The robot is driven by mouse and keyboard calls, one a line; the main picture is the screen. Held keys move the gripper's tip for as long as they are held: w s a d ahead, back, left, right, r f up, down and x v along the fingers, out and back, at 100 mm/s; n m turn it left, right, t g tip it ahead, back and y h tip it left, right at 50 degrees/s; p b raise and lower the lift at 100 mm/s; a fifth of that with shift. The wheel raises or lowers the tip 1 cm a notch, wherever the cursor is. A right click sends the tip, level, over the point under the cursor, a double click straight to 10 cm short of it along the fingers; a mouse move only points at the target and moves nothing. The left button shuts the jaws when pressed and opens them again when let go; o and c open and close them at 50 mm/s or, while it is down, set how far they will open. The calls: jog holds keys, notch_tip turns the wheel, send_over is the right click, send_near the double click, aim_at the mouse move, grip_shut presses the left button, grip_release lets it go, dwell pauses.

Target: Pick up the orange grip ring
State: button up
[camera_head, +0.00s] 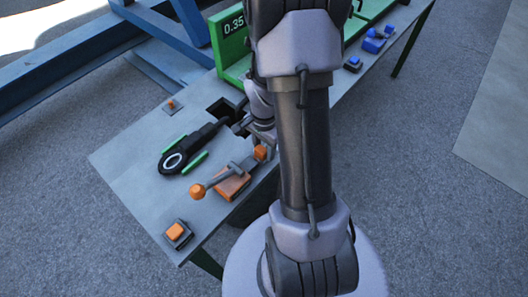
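I cannot make out a clear orange grip ring. Several orange parts show on the grey table (120,158). An orange knob (197,191) sits at the end of a grey lever. The lever stands on an orange block (232,186), with a smaller orange piece (260,153) at its right end. A black tool (188,148) with a pale ring at its round end lies behind the lever. My gripper (243,125) is low over the table, by the right end of the black tool and a dark square opening. My arm partly hides it, and its finger opening is unclear.
An orange button (175,232) on a dark base is at the front corner. A small orange piece (171,104) lies at the back left. Green strips flank the black tool. A green housing (230,42) with a display reading 0.35 stands behind. Blue items (375,41) are far right.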

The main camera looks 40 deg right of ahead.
grip_shut()
jog(key=shift+r, duration=0.1)
jog(key=shift+r, duration=0.35)
jog(key=r+p, duration=0.2)
jog(key=r, duration=0.1)
jog(key=shift+s+r, duration=0.1)
jog(key=shift+s, duration=0.3)
jog(key=s+d+r+b, duration=0.1)
jog(key=s+b, duration=0.1)
jog(key=s, duration=1.3)
